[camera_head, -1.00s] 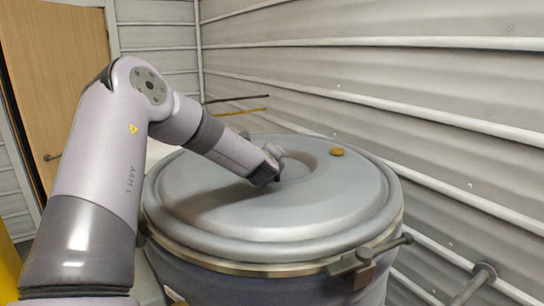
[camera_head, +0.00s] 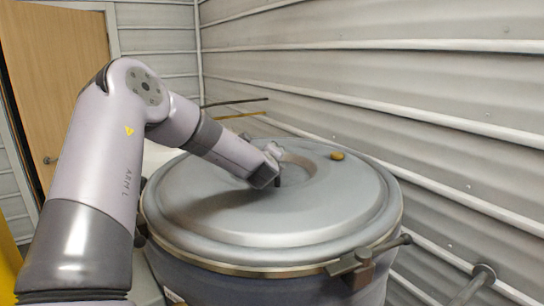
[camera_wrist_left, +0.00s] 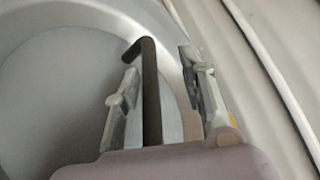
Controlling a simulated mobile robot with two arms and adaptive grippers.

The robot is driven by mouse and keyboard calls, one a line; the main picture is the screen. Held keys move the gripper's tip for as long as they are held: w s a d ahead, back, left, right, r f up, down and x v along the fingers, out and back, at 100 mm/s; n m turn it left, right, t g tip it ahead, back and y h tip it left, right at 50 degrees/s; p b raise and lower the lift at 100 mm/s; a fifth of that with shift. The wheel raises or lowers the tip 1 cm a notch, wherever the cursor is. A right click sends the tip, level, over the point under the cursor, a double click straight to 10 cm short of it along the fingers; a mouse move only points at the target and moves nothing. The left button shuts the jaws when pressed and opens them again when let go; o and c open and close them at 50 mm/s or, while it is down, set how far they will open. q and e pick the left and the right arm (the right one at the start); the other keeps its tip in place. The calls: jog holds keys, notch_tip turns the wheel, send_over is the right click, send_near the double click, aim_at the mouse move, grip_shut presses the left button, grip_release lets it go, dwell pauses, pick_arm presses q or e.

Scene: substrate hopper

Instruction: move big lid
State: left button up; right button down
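The big lid (camera_head: 300,215) is a round grey disc with a raised centre. It lies level on top of the dark drum-shaped hopper (camera_head: 230,285). My left gripper (camera_head: 274,178) is low over the recessed middle of the lid in the head view, with its fingertips partly hidden by its own body. In the left wrist view its two fingers (camera_wrist_left: 163,95) stand apart. A dark bent bar (camera_wrist_left: 151,90), looking like the lid's handle, runs between them, nearer the left finger. No firm grip on it shows. My right gripper is out of view.
A metal clamp ring with a latch (camera_head: 352,264) runs around the hopper's rim. A small yellow-brown knob (camera_head: 337,156) sits on the lid's far side. A ribbed wall (camera_head: 430,100) stands close on the right. A wooden door (camera_head: 60,80) is at the back left.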

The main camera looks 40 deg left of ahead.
pick_arm(q)
jog(key=shift+v, duration=3.75)
